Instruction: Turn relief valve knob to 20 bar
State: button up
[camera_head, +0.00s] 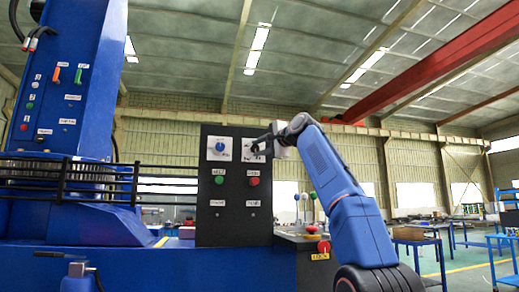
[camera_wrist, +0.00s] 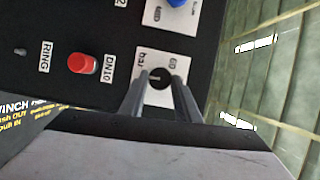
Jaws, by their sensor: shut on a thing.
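The relief valve knob (camera_wrist: 158,77) is small, round and black with a light pointer line. It sits on a white scale plate (camera_wrist: 151,47) marked "bar" and "60" in the wrist view. My gripper (camera_wrist: 159,84) is at the knob, with one finger on each side, shut on it. I cannot read the exact value at the pointer.
A blue knob (camera_head: 219,148) on a white plate is left of my gripper. Green (camera_head: 219,180) and red (camera_head: 254,181) buttons sit below. Several levers with coloured balls and a red stop button (camera_head: 312,229) stand right of the panel. Blue tables (camera_head: 415,238) are farther right.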

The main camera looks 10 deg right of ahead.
jog(key=shift+f, duration=0.15)
jog(key=o, duration=1)
jog(key=shift+a, duration=0.1)
jog(key=shift+o, duration=0.2)
jog(key=shift+s+d+r, duration=0.2)
jog(key=shift+s+d, duration=0.1)
jog(key=shift+s, duration=0.4)
jog(key=v, duration=1.5)
jog(key=shift+s+d, duration=0.3)
jog(key=shift+s, duration=0.05)
